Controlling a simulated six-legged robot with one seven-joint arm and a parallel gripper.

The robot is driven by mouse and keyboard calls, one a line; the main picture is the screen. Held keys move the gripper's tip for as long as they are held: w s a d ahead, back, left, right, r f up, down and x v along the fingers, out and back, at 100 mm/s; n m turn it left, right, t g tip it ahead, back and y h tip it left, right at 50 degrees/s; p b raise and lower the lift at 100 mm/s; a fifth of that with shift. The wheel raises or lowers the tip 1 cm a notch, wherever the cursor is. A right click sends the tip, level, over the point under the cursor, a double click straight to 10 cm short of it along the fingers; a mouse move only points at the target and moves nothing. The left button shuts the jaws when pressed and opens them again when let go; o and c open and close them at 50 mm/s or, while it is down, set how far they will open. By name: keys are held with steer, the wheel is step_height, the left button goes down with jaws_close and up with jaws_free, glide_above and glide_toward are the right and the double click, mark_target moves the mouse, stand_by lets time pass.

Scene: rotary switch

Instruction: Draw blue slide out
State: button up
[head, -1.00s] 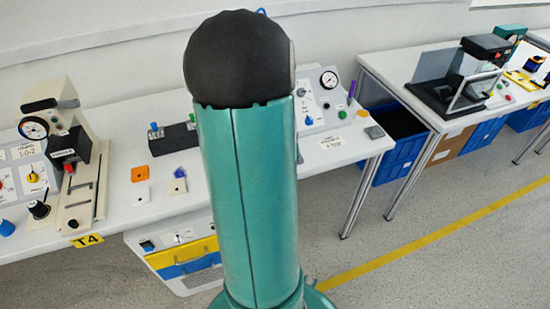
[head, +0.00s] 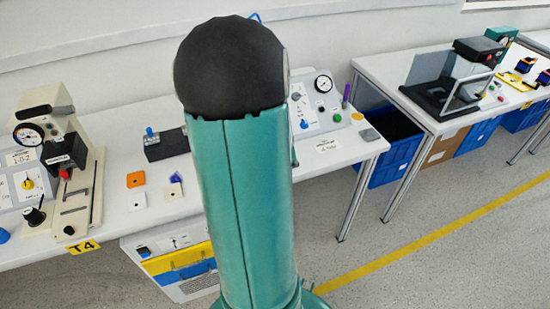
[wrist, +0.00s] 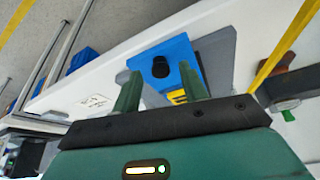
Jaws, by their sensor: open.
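In the wrist view a blue block (wrist: 180,50), taken as the blue slide, sits at a grey housing (wrist: 217,55) over the white table. A round black knob (wrist: 160,68) stands on its face. My gripper (wrist: 159,70) is open, its two green fingers pointing at the blue block. The knob appears between the fingertips; no contact shows, and I cannot tell the depth gap. Yellow-and-black stripes (wrist: 178,97) show beside the right finger. In the head view my own arm covers this spot, and the gripper is hidden.
A panel with a gauge (head: 318,100) stands right of my arm. A white press-like device (head: 70,165) stands at the left. Small orange (head: 136,179) and white pieces lie on the table. A drawer unit (head: 180,262) is below.

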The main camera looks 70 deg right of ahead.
steer(key=v, duration=1.3)
steer(key=shift+f, duration=0.1)
stand_by(0.3)
